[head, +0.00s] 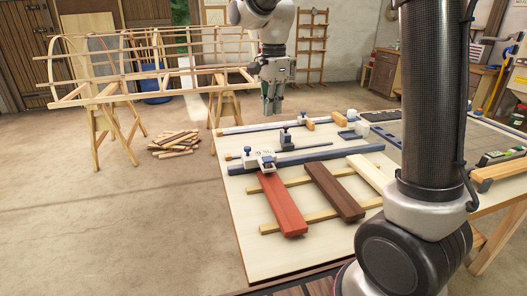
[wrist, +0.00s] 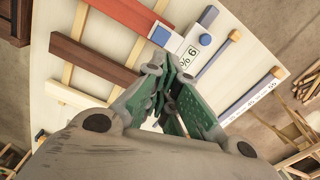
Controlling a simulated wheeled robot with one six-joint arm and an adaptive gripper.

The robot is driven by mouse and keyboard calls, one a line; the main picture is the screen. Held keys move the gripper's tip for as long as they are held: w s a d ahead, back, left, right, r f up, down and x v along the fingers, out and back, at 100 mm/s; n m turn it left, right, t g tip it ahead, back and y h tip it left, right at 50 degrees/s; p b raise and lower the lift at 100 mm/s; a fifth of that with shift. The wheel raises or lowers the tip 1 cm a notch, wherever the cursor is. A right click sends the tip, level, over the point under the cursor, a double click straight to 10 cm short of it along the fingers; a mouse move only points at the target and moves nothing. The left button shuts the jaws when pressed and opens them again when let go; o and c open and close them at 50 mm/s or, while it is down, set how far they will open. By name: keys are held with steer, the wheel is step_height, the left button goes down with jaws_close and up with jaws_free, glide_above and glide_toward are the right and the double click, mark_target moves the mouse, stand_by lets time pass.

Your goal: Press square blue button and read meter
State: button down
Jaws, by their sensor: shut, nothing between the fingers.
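A small white meter (head: 262,158) lies at the far end of the reddish lath (head: 282,205) on the table. In the wrist view, the meter (wrist: 184,42) shows a square blue button (wrist: 160,36), a round blue button (wrist: 205,39) and a display (wrist: 188,56). The display shows a percent sign and one digit, 6 or 9; its turned angle leaves this unclear. My gripper (head: 271,110) is shut and empty, above the far side of the table. In the wrist view, its fingertips (wrist: 163,68) appear just below the square button in the picture, apparently apart from it.
A dark brown lath (head: 334,190) and a pale lath (head: 370,172) lie beside the reddish one across two wooden strips. Blue bar clamps (head: 305,157) lie around the meter. A wooden frame on trestles (head: 150,70) stands on the floor at the back left.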

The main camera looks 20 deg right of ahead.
mark_target(272, 158)
steer(key=m, duration=0.3)
steer(key=shift+s, duration=0.1)
step_height(272, 158, down, 14)
steer(key=shift+d, duration=0.1)
stand_by(0.6)
steer(key=shift+s+f, duration=0.1)
steer(key=shift+f, duration=0.75)
steer(key=shift+s+f, duration=0.2)
steer(key=shift+r, duration=0.1)
